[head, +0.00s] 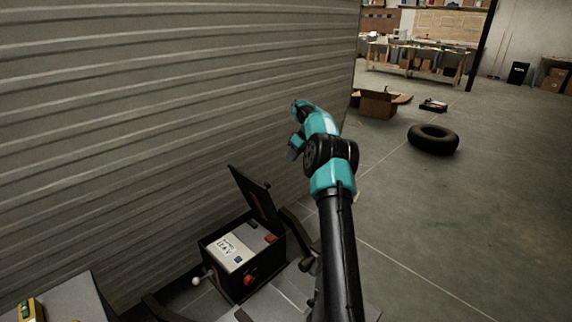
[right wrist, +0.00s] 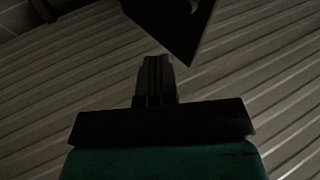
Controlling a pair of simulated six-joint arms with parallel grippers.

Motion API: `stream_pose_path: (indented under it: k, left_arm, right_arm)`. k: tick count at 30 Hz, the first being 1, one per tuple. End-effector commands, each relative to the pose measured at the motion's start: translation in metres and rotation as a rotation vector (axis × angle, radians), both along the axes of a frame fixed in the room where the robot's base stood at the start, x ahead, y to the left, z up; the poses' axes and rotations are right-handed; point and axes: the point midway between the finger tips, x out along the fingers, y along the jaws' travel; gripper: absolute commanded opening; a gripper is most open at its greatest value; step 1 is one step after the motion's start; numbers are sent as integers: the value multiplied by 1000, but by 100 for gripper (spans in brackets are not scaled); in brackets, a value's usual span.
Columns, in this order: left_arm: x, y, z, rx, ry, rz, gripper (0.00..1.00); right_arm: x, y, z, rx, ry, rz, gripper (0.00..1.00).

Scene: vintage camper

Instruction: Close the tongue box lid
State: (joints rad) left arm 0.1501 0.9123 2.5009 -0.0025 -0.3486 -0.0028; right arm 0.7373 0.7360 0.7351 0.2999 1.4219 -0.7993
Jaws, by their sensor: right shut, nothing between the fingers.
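The tongue box (head: 245,285) is a black box beside the camper's front, low in the head view. Its lid (head: 255,196) stands open, tilted up at the box's far side. Inside the box is a light-topped battery (head: 232,252) with red parts. My right arm reaches up past the right of the box. My right gripper (right wrist: 155,72) is shut and empty in the right wrist view. A dark pointed panel (right wrist: 182,28), likely the lid, is just beyond its fingertips. I cannot tell whether they touch. My left gripper is not in view.
The ribbed camper wall (head: 170,110) rises behind and left of the box. Black tongue rails (head: 295,232) run beside the box. A grey surface (head: 70,300) with a yellow object is at lower left. A tire (head: 433,139) and an open cardboard box (head: 378,104) lie on the floor beyond.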

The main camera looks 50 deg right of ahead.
Motion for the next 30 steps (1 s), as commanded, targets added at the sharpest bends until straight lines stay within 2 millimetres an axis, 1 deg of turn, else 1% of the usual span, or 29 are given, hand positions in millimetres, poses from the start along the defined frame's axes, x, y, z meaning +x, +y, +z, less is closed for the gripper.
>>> stream_pose_path:
  k: [17, 20, 24, 30]
  left_arm:
    - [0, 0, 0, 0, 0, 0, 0]
    - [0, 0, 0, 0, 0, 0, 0]
    - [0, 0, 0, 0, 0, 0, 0]
    - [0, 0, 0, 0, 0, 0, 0]
  right_arm:
    - [35, 35, -80, 2, 3, 2, 0]
    - [35, 46, -80, 0, 1, 2, 0]
    - [36, 60, -85, 0, 1, 2, 0]
    - [37, 70, -89, -1, 1, 0, 0]
